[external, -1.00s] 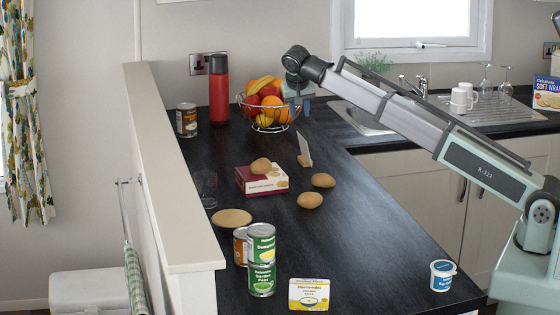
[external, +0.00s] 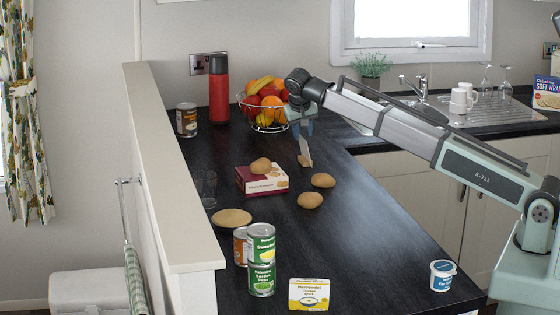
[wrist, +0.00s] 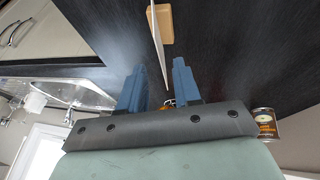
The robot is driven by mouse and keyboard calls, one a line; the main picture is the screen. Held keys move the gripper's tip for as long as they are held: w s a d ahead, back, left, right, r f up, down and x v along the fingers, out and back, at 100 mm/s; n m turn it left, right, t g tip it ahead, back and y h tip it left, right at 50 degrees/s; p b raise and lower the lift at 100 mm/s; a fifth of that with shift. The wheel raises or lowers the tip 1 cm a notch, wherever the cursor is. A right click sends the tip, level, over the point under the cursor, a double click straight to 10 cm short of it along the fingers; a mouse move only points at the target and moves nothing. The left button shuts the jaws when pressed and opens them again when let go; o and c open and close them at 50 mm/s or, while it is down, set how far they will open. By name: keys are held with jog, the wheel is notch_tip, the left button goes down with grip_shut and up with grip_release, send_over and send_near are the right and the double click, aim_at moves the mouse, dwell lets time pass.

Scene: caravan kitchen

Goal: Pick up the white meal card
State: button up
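The white meal card (external: 306,149) stands upright in a small wooden holder (external: 304,162) on the dark counter. In the wrist view the card (wrist: 157,42) shows nearly edge-on, rising from the wooden holder (wrist: 164,23). My gripper (external: 304,133) points down over the card, with its blue fingers at the card's upper part. In the wrist view my gripper (wrist: 160,66) is open, and the card's near end reaches into the gap between the two fingers. Gaps show on both sides of the card. The fingers hide part of the card in the external view.
The fruit basket (external: 264,112) stands close left of my gripper. A maroon box (external: 262,182) and loose potatoes (external: 323,180) lie nearer the camera.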

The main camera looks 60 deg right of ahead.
aim_at(303, 142)
jog(key=shift+x, duration=2.65)
jog(key=shift+a, duration=0.15)
grip_shut()
